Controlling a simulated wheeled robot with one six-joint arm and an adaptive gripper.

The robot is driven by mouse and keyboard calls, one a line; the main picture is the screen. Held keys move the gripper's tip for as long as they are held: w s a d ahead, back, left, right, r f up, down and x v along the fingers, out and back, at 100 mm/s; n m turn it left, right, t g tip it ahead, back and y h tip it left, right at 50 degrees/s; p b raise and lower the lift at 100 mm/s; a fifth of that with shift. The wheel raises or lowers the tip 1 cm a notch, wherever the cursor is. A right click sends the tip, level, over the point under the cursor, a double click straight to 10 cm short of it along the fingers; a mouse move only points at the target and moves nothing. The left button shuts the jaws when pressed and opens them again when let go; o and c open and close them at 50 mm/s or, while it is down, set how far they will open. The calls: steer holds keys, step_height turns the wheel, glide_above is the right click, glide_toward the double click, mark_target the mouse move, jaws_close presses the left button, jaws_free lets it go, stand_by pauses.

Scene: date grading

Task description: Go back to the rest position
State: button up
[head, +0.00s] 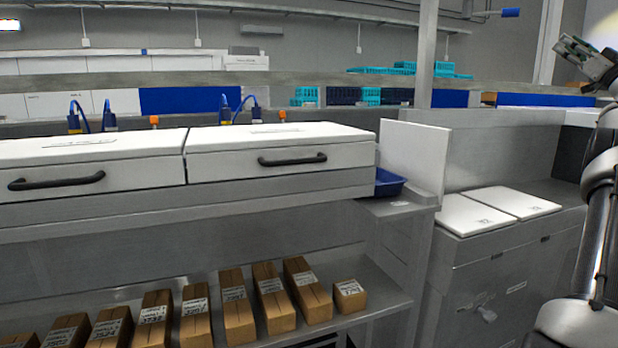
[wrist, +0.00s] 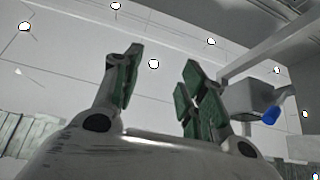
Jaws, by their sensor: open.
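My gripper (head: 590,58) is raised at the upper right of the head view, above the grey counter and clear of everything around it. In the wrist view my gripper (wrist: 160,85) points up toward the ceiling, its two green-padded fingers spread apart with nothing between them. My arm rises along the right edge of the head view.
A white-lidded machine with black handles (head: 292,160) fills the left. A blue tray (head: 389,182) sits at its right end. Boxes (head: 270,297) line the shelf below. Two white lids (head: 475,214) lie on the right counter (head: 463,252). A metal post (head: 427,60) stands mid-right.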

steer(key=w+d+f+m+g+h, duration=0.1)
steer(key=d+f+m+g+h, duration=0.6)
steer(key=d+f+m+h, duration=0.85)
steer(key=s+a+f+n+g, duration=0.2)
steer(key=s+a+f+g, duration=0.15)
steer(key=a+f, duration=0.35)
steer(key=s+a+f+n+g, duration=0.25)
steer(key=a+f+g, duration=0.2)
steer(key=a, duration=0.45)
steer(key=s+a+f+n+g+y, duration=0.1)
steer(key=s+a+f, duration=0.3)
steer(key=s+a, duration=0.8)
steer(key=s+a+f+n+g+y, duration=0.2)
steer(key=s+a, duration=0.9)
steer(key=a, duration=0.9)
steer(key=s+a+f+n+g+y, duration=0.1)
steer(key=s+a+f+n+y, duration=0.3)
steer(key=s+a, duration=0.8)
steer(key=shift+s+a+f+g+y, duration=0.45)
steer(key=shift+a+f, duration=0.6)
steer(key=shift+a, duration=1.1)
